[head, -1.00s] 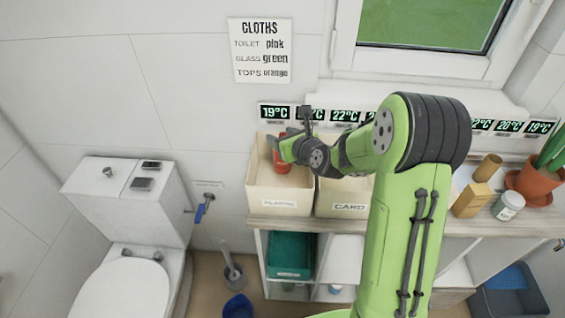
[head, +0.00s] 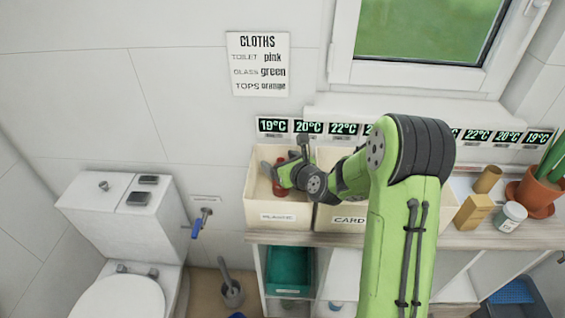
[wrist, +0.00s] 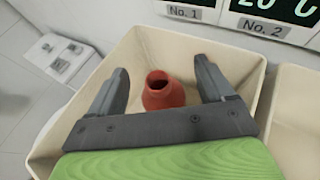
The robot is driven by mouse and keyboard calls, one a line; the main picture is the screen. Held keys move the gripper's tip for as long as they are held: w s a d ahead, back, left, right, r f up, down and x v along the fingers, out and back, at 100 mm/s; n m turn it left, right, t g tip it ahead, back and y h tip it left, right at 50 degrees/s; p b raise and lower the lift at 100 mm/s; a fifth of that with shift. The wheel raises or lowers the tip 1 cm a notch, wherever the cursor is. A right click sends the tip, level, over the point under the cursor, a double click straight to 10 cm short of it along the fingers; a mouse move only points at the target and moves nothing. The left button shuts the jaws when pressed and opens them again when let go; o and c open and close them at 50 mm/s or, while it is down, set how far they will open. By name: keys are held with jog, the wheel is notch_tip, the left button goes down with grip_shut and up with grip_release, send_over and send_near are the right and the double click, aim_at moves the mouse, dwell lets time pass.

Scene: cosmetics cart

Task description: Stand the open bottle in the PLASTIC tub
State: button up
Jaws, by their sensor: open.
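The open red bottle (wrist: 164,92) stands upright inside the PLASTIC tub (wrist: 60,128), its dark mouth facing up in the wrist view. In the head view the bottle (head: 279,179) shows partly behind my gripper. The tub (head: 277,217) is cream, with a PLASTIC label on its front, at the left end of the counter. My gripper (wrist: 166,85) is open, one finger on each side of the bottle, with gaps between. It also shows over the tub in the head view (head: 280,168). The bottle's base is hidden in the wrist view.
The CARD tub (head: 340,219) stands directly right of the PLASTIC tub. Temperature displays (head: 308,127) line the wall behind. A wooden block (head: 474,211), a white jar (head: 511,216) and a potted plant (head: 540,188) stand farther right. A toilet (head: 125,240) is at the left.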

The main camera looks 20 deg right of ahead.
jog(key=s+r+n+g+h, duration=0.1)
jog(key=s+r+n+g, duration=0.1)
jog(key=s+n, duration=0.9)
jog(key=s+r+n+g+h, duration=0.1)
jog(key=s+r+n+g, duration=0.2)
jog(key=s+n, duration=0.8)
jog(key=s+r+n+g+h, duration=0.1)
jog(key=s+r+n+g, duration=0.1)
jog(key=s+r+n, duration=0.4)
jog(key=s+n, duration=0.4)
jog(key=s, duration=0.3)
jog(key=shift+s+n+h, duration=0.2)
jog(key=shift+n+h, duration=0.2)
